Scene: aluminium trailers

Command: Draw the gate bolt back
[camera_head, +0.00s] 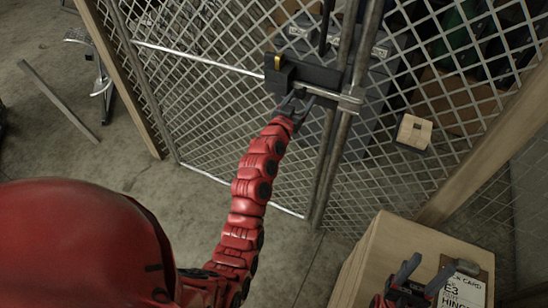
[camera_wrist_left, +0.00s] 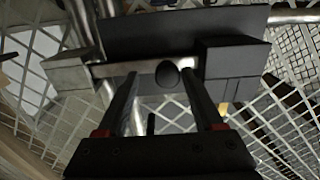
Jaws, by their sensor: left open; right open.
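The gate bolt is a dark lock box (camera_head: 290,72) with a yellow patch on the mesh gate, with a metal sleeve (camera_head: 350,98) at its right on the post. My left gripper (camera_head: 296,92) is at the lower edge of this lock, fingers open. In the left wrist view, a metal rod (camera_wrist_left: 130,68) runs across the lock, with a round black knob (camera_wrist_left: 167,74) on it. The fingers of my left gripper (camera_wrist_left: 157,76) stand apart on either side of the knob; contact cannot be told. My right gripper (camera_head: 426,268) is open at lower right, away from the gate.
The wire mesh gate (camera_head: 215,115) and its metal posts stand ahead. A wooden crate (camera_head: 400,245) with a printed card (camera_head: 462,291) stands at lower right by my right gripper. A small pale box (camera_head: 414,132) is behind the mesh. The concrete floor at left is mostly clear.

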